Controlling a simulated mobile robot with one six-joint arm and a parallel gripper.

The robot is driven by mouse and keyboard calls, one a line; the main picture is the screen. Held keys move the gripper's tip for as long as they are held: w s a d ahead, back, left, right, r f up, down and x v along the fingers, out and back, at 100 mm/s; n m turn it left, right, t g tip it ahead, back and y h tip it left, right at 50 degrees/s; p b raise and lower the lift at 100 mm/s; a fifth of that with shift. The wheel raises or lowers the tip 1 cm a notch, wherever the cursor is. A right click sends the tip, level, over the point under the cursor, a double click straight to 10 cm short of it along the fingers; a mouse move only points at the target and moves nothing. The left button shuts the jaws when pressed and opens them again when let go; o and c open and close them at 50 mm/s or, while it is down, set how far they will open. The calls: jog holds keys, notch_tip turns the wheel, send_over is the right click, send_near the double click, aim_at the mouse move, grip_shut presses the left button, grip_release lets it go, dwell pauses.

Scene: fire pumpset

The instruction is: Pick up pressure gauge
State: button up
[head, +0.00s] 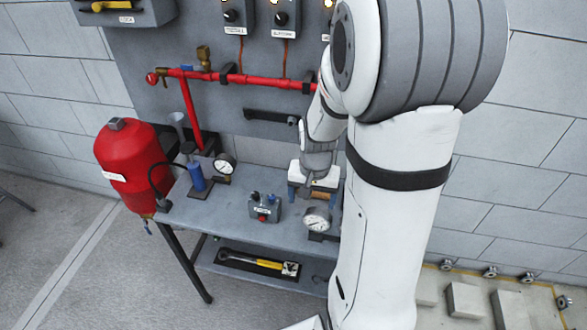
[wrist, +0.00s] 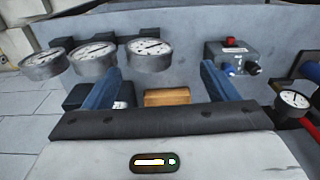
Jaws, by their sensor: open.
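In the wrist view three round white-faced pressure gauges stand in a row at upper left: a left gauge (wrist: 43,64), a middle gauge (wrist: 93,56) and a right gauge (wrist: 149,50). My gripper (wrist: 160,70) is open, its two blue fingers apart with no gauge held. The right gauge lies ahead of the left finger's tip. In the head view my gripper (head: 313,194) is over the bench, just behind a gauge (head: 317,219) near the front edge. My arm hides the bench to its right.
A grey control box (head: 264,208) sits mid-bench; it is at upper right in the wrist view (wrist: 233,60). Another gauge (head: 225,165) is by the red pipe (head: 192,115). A wooden block (wrist: 167,97) shows between my fingers. A yellow-handled tool (head: 258,262) lies on the lower shelf.

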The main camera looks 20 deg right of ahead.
aim_at(318, 211)
jog(key=shift+m+g, duration=0.3)
jog(key=shift+m, duration=0.5)
jog(key=f, duration=0.1)
jog(key=d+f, duration=0.2)
jog(key=f, duration=0.1)
jog(key=shift+w+d+p, duration=0.25)
jog(key=shift+p, duration=0.15)
jog(key=shift+f, duration=1.35)
jog(key=shift+w+d+f+p, duration=0.15)
jog(key=shift+f+p, duration=0.3)
jog(key=shift+f, duration=0.8)
jog(key=shift+w+d+f+p, duration=0.1)
jog(key=shift+f+p, duration=0.3)
jog(key=shift+f, duration=0.8)
jog(key=c, duration=0.9)
jog(key=shift+r, duration=0.1)
